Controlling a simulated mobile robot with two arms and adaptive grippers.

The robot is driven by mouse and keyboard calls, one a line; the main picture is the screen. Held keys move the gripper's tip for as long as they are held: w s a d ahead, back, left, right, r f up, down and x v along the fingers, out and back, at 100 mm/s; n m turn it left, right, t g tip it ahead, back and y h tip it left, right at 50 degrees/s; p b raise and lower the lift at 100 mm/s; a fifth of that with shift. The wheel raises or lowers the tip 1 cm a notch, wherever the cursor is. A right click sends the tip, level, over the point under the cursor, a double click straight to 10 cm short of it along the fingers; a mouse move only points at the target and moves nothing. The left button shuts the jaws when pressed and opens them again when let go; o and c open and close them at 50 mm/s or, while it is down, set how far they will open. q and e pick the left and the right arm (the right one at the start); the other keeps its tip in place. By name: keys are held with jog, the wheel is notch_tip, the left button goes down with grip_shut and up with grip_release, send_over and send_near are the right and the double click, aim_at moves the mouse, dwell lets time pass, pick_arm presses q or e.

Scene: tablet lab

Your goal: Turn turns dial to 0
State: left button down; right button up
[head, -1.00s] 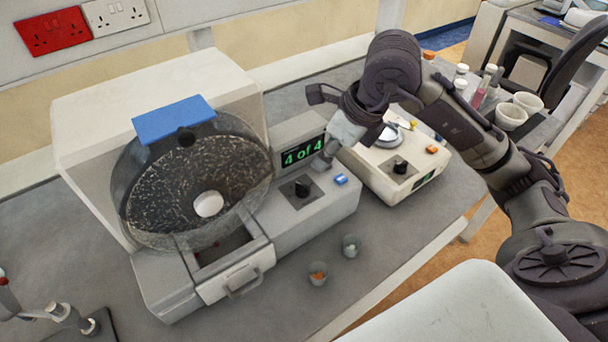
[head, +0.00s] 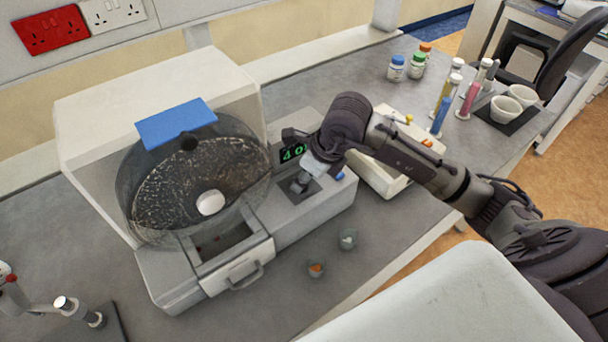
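The machine (head: 160,95) with the round drum stands on the bench at the left. Its control panel (head: 325,200) is on the right side, with a small green display (head: 291,152) partly covered by my arm. The turns dial, a black knob in the earlier frame, is now largely hidden behind my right gripper (head: 303,184). The gripper points down at the dial's place; whether it touches the dial or how its fingers stand is not clear. The blue button (head: 340,176) shows just right of it. My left gripper is not in view.
An open drawer (head: 236,272) sticks out below the drum, holding small bits. Two small cups (head: 347,240) stand in front of the panel. A cream device (head: 385,180) is behind my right arm. Bottles (head: 396,68), tubes and white bowls (head: 505,108) stand at the back right.

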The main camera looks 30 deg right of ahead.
grip_shut()
jog(key=shift+d+f+n+b, duration=0.1)
jog(key=shift+n+b, duration=0.2)
jog(key=shift+b, duration=0.25)
jog(key=n+b, duration=0.1)
jog(key=b, duration=0.1)
jog(key=n+g+y+b, duration=0.1)
jog(key=n+b, duration=0.3)
jog(key=b, duration=0.1)
jog(key=shift+w+d+f+y, duration=0.1)
jog(key=shift+w+y, duration=0.15)
jog(key=shift+y, duration=0.05)
jog(key=shift+w+r+n+g+y+b, duration=0.15)
jog(key=shift+n+g+b, duration=0.35)
jog(key=shift+n+b, duration=0.45)
jog(key=shift+s+r+n+g+y+b, duration=0.15)
jog(key=shift+n+g+b, duration=0.4)
jog(key=shift+n, duration=0.6)
jog(key=shift+w, duration=0.1)
